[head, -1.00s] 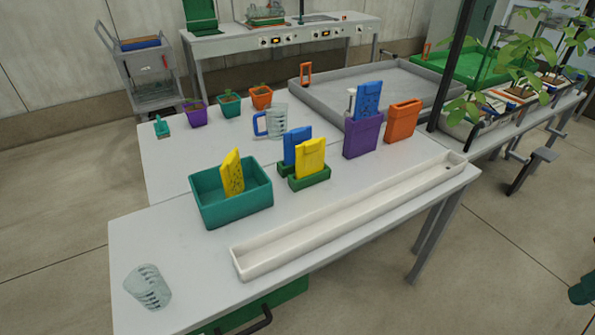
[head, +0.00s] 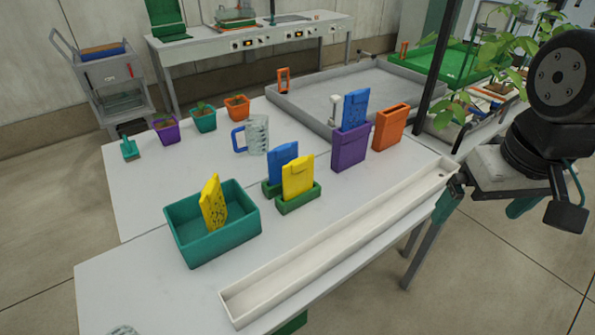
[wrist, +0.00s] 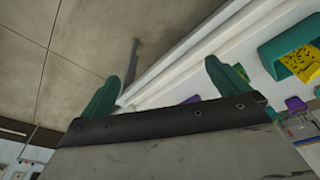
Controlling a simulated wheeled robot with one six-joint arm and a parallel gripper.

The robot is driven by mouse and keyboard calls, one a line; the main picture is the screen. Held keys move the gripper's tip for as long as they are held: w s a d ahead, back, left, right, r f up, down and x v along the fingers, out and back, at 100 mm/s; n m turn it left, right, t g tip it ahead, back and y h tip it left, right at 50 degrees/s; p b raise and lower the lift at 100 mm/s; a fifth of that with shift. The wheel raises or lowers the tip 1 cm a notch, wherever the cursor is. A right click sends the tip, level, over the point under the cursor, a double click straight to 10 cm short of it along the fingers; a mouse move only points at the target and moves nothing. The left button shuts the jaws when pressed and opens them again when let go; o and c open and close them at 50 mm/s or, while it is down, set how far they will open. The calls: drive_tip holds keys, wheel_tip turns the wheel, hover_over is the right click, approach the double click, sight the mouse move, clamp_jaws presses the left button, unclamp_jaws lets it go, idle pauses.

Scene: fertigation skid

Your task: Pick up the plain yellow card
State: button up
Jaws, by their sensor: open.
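The plain yellow card (head: 298,176) stands upright in a small green holder (head: 299,200) near the middle of the table in the head view. A second yellow card, with dark speckles (head: 213,204), leans in a teal bin (head: 235,229) to its left; this card also shows in the wrist view (wrist: 303,63). I cannot make out the plain card in the wrist view. My gripper (wrist: 163,86) is open and empty, its two teal fingers wide apart. In the head view my arm is at the right, beyond the table edge, well away from the cards.
A blue card (head: 283,156) stands just behind the plain one. A purple holder (head: 350,148) with a blue card and an orange holder (head: 391,127) stand to the right. A long white trough (head: 340,245) runs along the front edge. A measuring jug (head: 257,135) stands behind.

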drive_tip(key=w+a+f+n+t, duration=0.1)
drive_tip(key=w+a+f+t, duration=0.15)
drive_tip(key=w, duration=0.45)
drive_tip(key=w+a+f+n+t, duration=0.1)
drive_tip(key=w+f, duration=0.2)
drive_tip(key=w, duration=0.4)
drive_tip(key=n+t+y, duration=0.5)
drive_tip(key=t+y, duration=0.1)
drive_tip(key=y, duration=0.2)
approach(300, 172)
drive_tip(key=shift+g, duration=0.25)
drive_tip(key=x, duration=0.5)
drive_tip(key=shift+w, duration=0.35)
drive_tip(key=shift+w+a+f, duration=0.2)
drive_tip(key=x, duration=0.7)
drive_tip(key=shift+w+d, duration=0.1)
drive_tip(key=shift+w, duration=0.05)
drive_tip(key=c, duration=0.7)
